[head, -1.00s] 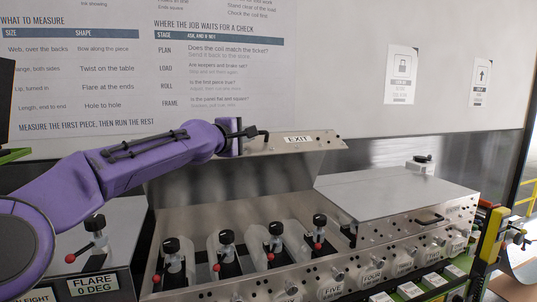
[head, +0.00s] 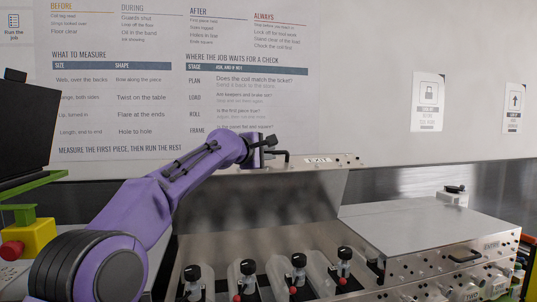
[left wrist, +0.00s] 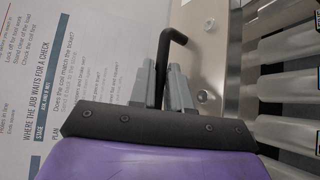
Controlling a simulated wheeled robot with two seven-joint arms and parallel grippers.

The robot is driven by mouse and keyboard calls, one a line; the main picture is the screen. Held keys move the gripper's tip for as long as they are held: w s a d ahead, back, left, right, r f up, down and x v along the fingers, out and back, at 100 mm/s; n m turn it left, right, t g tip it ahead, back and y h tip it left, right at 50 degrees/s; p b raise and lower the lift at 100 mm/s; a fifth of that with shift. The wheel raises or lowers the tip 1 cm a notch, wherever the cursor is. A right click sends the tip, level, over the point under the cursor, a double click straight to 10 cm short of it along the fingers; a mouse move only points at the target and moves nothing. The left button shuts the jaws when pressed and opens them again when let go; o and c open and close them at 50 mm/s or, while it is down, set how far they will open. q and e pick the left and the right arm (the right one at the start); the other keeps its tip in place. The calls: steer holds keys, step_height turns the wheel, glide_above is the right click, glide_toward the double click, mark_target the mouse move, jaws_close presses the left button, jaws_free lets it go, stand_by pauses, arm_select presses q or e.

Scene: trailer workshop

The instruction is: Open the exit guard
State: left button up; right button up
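The exit guard (head: 262,197) is a metal cover, tilted up with its inner face showing above the roller bay. Its upper edge carries the EXIT label (head: 318,160). My left gripper (head: 268,142) is at this handle. In the left wrist view, the grey fingers (left wrist: 162,82) are close on both sides of the black handle (left wrist: 176,36), which sticks out beyond them. The guard's metal edge (left wrist: 238,60) lies just to their right. My right gripper is not in view.
Several black-knobbed posts with red-tipped levers (head: 298,262) stand in the bay below the guard. A closed metal cover (head: 430,228) with a black handle lies to the right. A yellow box with a red button (head: 28,238) is at the left. A poster wall (head: 390,80) is behind.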

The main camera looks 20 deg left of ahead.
arm_select(q)
steer(key=o, duration=0.3)
steer(key=shift+w+d, duration=0.1)
steer(key=shift+s+f+b, duration=0.1)
steer(key=shift+s+b, duration=0.15)
steer(key=shift+b, duration=0.1)
steer(key=b+v, duration=0.5)
steer(key=v, duration=0.5)
steer(key=shift+b, duration=0.3)
